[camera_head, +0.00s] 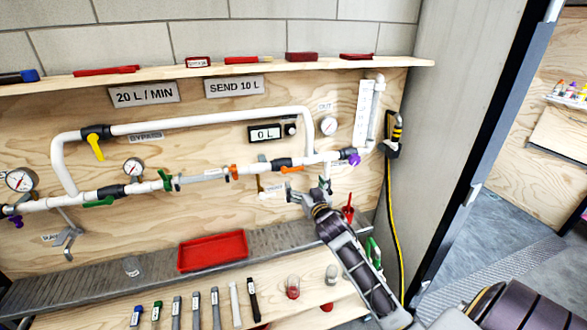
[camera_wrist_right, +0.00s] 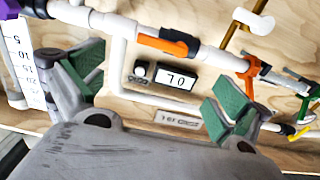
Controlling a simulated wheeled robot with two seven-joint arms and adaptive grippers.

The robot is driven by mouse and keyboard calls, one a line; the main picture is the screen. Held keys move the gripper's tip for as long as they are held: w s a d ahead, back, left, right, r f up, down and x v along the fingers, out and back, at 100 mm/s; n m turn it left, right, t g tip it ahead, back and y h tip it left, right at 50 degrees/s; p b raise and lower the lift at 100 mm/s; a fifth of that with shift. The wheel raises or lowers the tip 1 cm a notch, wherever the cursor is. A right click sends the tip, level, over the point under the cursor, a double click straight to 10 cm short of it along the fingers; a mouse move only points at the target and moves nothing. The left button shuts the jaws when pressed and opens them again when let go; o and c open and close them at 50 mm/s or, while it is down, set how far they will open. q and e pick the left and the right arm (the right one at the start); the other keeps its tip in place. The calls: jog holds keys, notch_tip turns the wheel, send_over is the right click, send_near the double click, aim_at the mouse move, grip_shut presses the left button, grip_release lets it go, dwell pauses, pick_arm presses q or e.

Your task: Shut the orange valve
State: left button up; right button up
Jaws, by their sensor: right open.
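The orange valve handle (camera_head: 291,169) sits on the lower white pipe, right of centre in the head view, beside a black valve body. The handle lies roughly along the pipe. It also shows in the right wrist view (camera_wrist_right: 160,45), beyond the fingers. My right gripper (camera_head: 309,192) is just below the valve in the head view, with its fingers apart. In the right wrist view my right gripper's (camera_wrist_right: 155,88) green pads are wide apart with nothing between them. I see no contact with the handle. My left gripper is not in view.
An orange clamp-like part (camera_head: 233,172) sits farther left on the pipe. The display (camera_head: 265,133) reads 0 L. A purple handle (camera_head: 354,159) is close on the right, and a yellow handle (camera_head: 96,147) hangs at left. A red tray (camera_head: 212,251) lies below.

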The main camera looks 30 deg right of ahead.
aim_at(294, 168)
jog(key=shift+p+x, duration=0.8)
jog(key=shift+x, duration=5.3)
jog(key=shift+r, duration=0.1)
jog(key=shift+c, duration=0.3)
jog(key=c, duration=1.4)
